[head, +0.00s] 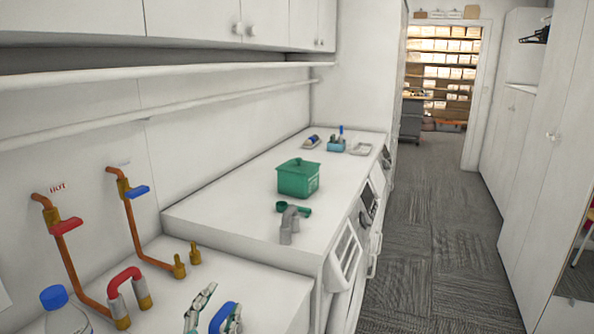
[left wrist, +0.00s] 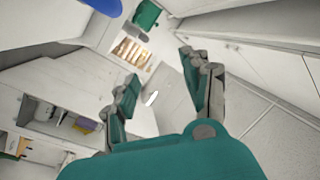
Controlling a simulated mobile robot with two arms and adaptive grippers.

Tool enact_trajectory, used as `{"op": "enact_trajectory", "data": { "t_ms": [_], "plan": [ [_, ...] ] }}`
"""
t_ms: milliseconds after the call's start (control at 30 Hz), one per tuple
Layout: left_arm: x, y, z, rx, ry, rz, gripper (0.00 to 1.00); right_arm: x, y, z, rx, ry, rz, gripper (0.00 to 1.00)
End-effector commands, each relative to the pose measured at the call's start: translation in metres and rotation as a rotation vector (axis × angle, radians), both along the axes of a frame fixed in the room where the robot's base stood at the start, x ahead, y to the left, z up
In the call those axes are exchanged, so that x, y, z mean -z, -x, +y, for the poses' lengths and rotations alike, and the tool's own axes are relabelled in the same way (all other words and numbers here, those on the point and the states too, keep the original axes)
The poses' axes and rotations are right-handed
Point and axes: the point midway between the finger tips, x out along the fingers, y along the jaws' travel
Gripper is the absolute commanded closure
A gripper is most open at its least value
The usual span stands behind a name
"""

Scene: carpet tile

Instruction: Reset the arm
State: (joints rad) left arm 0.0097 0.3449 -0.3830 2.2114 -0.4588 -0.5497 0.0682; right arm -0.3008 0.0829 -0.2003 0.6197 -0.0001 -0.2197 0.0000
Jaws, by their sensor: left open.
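My left gripper (head: 215,312) shows at the bottom of the head view, low in front of the counter with the pipes. Its two green and grey fingers stand apart, one on each side of a blue curved piece (head: 222,317) as seen from here; I cannot tell whether they touch it. In the left wrist view the same gripper (left wrist: 162,88) has its fingers spread with nothing held between them. The rest of the left arm is out of the head view. My right gripper is not in view.
A green box (head: 298,180), a green scoop (head: 300,210) and a grey bent pipe (head: 289,222) are on the white machine tops. Copper pipes with a red handle (head: 66,227) and blue handle (head: 137,191) line the wall. A blue-capped bottle (head: 66,312) is at lower left. The carpeted aisle (head: 430,250) is clear.

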Motion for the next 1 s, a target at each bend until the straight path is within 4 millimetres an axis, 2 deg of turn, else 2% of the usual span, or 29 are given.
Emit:
{"op": "enact_trajectory", "data": {
  "t_ms": [33, 100, 200, 300, 500, 767, 1000],
  "plan": [
    [0.035, 0.014, 0.015, -0.066, 0.060, 0.146, 0.52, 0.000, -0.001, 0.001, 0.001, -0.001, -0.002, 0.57],
    [0.080, 0.037, 0.034, -0.147, 0.124, 0.341, 0.52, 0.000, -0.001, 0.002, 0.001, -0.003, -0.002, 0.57],
    [0.137, 0.080, 0.051, -0.240, 0.193, 0.597, 0.52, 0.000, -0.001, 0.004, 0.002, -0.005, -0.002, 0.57],
    [0.174, 0.122, 0.059, -0.299, 0.234, 0.796, 0.52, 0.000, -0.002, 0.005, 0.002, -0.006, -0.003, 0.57],
    [0.217, 0.194, 0.064, -0.369, 0.283, 1.083, 0.52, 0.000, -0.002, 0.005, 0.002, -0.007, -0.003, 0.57],
    [0.243, 0.273, 0.064, -0.419, 0.316, 1.367, 0.52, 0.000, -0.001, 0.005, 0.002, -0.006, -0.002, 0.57],
    [0.307, 0.260, 0.061, -0.424, 0.306, 1.398, 0.52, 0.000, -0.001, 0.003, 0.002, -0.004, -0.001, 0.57]
  ]
}}
